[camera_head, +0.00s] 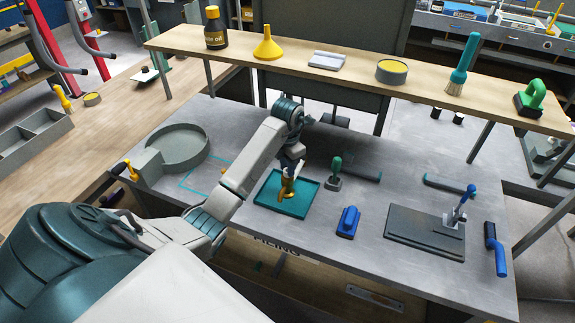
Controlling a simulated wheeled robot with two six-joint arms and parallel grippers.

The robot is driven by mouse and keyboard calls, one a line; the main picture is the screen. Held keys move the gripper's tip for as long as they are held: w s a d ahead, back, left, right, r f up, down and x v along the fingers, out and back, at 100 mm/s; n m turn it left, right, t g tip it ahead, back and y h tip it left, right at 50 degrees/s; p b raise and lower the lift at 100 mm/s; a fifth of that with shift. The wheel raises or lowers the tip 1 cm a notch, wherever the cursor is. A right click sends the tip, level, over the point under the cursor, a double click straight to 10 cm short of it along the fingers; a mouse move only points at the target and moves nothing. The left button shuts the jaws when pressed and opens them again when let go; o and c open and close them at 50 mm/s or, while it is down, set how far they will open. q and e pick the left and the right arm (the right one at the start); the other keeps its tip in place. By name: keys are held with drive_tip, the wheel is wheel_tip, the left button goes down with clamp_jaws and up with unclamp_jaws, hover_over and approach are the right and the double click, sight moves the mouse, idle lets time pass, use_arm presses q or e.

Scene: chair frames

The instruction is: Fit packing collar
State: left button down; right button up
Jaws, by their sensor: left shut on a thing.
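My left arm reaches across the grey bench. My left gripper (290,172) points down over a shallow teal tray (308,200) and is shut on a small brass-coloured piece (286,188). The piece is partly covered by the fingers, and I cannot tell whether it is the packing collar or whether it touches the tray floor. My right gripper is not in view.
A green-handled tool (335,172), a blue block-like tool (348,222) and a dark plate (415,232) with a blue-handled clamp (456,212) are to the right. A round grey pan (178,150) is left. A wooden shelf (350,82) spans behind.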

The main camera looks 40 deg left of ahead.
use_arm(q)
drive_tip(key=shift+f+b, duration=0.35)
drive_tip(key=shift+f, duration=0.25)
drive_tip(key=c, duration=1.1)
unclamp_jaws()
drive_tip(key=shift+c, duration=0.2)
